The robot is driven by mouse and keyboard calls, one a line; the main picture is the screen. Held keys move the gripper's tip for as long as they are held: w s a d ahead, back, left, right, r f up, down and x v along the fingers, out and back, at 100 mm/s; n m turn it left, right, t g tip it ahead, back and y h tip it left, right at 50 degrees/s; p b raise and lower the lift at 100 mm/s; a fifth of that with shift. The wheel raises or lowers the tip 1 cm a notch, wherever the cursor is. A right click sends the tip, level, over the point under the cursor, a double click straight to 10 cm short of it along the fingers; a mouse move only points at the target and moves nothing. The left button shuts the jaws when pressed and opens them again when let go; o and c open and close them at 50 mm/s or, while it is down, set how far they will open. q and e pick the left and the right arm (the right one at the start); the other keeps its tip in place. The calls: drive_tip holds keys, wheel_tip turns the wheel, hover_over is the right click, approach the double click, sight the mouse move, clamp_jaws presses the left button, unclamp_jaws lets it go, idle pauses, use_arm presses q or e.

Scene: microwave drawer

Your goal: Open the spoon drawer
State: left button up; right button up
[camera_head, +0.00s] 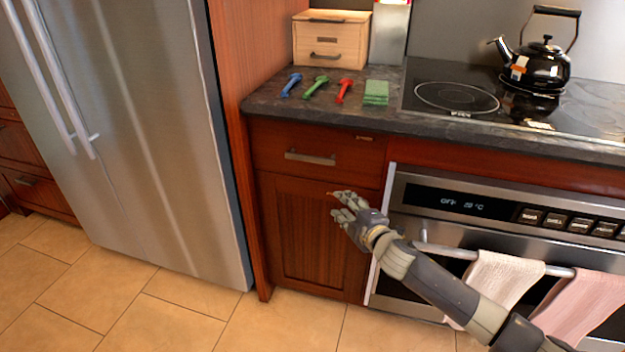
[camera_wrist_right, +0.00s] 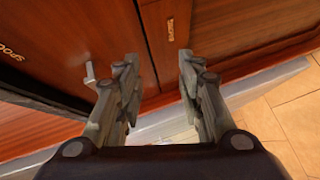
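The spoon drawer (camera_head: 275,142) is a reddish wood drawer front under the dark counter, and it is shut. Its grey bar handle (camera_head: 310,157) sits across the middle. Part of its lettering shows at the left edge of the right wrist view (camera_wrist_right: 10,51), near a grey metal piece (camera_wrist_right: 91,74) that looks like the handle's end. My right gripper (camera_head: 341,205) is in front of the cabinet door, below and right of the handle. In the right wrist view its fingers (camera_wrist_right: 158,64) are apart with nothing between them. My left gripper is not in view.
A cabinet door (camera_head: 303,235) is below the drawer. An oven (camera_head: 450,200) with towels (camera_head: 505,280) on its rail is at right, and a steel fridge (camera_head: 140,130) at left. The tiled floor (camera_head: 180,320) is clear.

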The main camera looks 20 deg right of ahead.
sight(312, 160)
drive_tip(key=a+r+n+t+y+b, duration=0.2)
drive_tip(key=a+r+n+b, duration=0.15)
drive_tip(key=r, duration=0.55)
drive_tip(key=w, duration=0.3)
drive_tip(key=w+a, duration=0.1)
drive_tip(key=w, duration=0.3)
drive_tip(key=w+a, duration=0.1)
drive_tip(key=w, duration=0.2)
drive_tip(key=shift+w+f, duration=0.1)
drive_tip(key=shift+w, duration=0.15)
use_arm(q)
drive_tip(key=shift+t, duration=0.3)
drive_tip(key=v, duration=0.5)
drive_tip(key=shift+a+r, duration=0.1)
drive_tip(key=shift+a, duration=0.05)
use_arm(e)
clamp_jaws()
